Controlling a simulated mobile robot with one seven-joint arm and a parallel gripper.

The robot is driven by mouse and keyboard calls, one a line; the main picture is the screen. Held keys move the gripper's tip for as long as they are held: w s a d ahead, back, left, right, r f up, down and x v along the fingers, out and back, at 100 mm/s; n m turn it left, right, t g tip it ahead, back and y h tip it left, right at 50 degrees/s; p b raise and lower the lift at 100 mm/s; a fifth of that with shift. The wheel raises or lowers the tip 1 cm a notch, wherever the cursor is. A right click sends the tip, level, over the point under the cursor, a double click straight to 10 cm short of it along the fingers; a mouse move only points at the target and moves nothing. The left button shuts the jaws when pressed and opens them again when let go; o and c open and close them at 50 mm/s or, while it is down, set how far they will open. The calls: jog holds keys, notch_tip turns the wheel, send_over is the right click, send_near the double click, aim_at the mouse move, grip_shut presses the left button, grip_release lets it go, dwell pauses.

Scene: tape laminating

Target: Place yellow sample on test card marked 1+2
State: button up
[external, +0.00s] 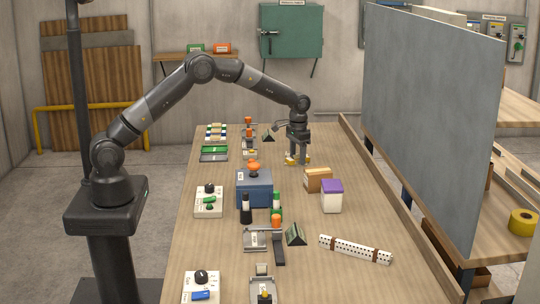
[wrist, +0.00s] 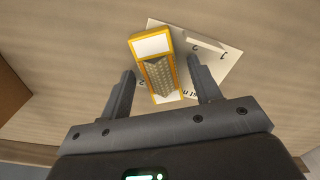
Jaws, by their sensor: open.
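The yellow sample (wrist: 151,47) is a flat strip with a yellow border, a white label end and a grey textured middle. In the wrist view it lies over the white test card (wrist: 222,66). The card shows a 1 at right and a 2 at left; other lettering is partly covered. My gripper (wrist: 161,69) is open, with one finger on each side of the sample and visible gaps between. In the external view my gripper (external: 297,157) is low over the far part of the table, with yellow pieces (external: 290,161) beneath it. The card is hard to make out there.
On the table (external: 225,260), a tan box (external: 318,180) and a purple-lidded tub (external: 332,197) stand just nearer than my gripper. A blue box (external: 254,190) stands nearer left. A grey panel (external: 430,110) rises along the right side.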

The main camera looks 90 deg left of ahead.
notch_tip(320, 180, up, 12)
jog(key=s+d+r+m+t, duration=0.1)
jog(key=s+d+r, duration=0.5)
jog(key=s+r, duration=0.25)
jog(key=s+d+r+m+t, duration=0.1)
jog(key=s+d+r+t, duration=0.1)
jog(key=s+d+r, duration=0.6)
jog(key=s+d+f+m+t, duration=0.1)
jog(key=s+d, duration=0.1)
jog(key=s, duration=0.7)
jog(key=s+d+f, duration=0.2)
jog(key=s, duration=0.7)
jog(key=s+d+f+m+t, duration=0.1)
jog(key=s+d+f, duration=0.1)
jog(key=s, duration=0.6)
jog(key=shift+s+d+m+t, duration=0.3)
jog(key=shift+s+d, duration=0.1)
jog(key=shift+d, duration=0.1)
